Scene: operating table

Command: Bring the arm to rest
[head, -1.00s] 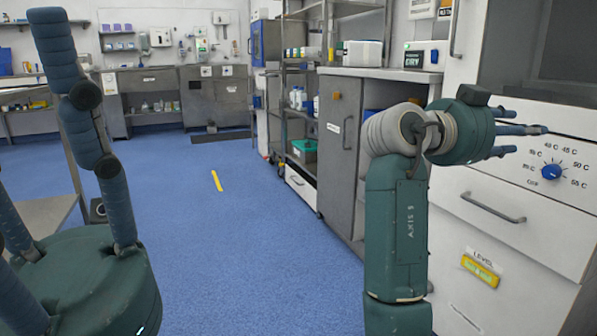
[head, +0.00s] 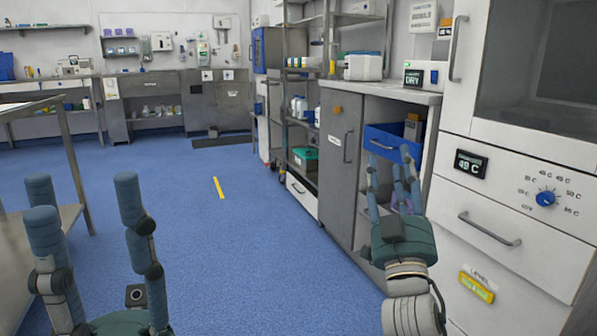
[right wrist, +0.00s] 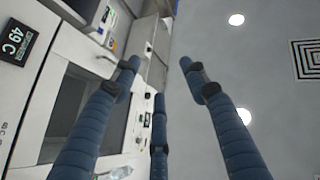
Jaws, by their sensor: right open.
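My left gripper (head: 84,190) is at the lower left of the head view. Its blue fingers point up and stand apart, with nothing between them. My right gripper (head: 393,170) is right of centre, its fingers pointing up in front of the open cabinet bay and partly covering the blue drawer. In the right wrist view its fingers (right wrist: 160,80) are spread, with nothing between them. The blue dial (head: 545,199) on the white cabinet is to the right, clear of the right hand. The display (head: 470,164) beside it reads 49 C.
A white drawer with a grey handle (head: 489,229) is close to the right hand. A blue drawer (head: 390,142) shows behind the right fingers. A metal table (head: 70,213) stands at the left. The blue floor (head: 250,250) between the hands is clear.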

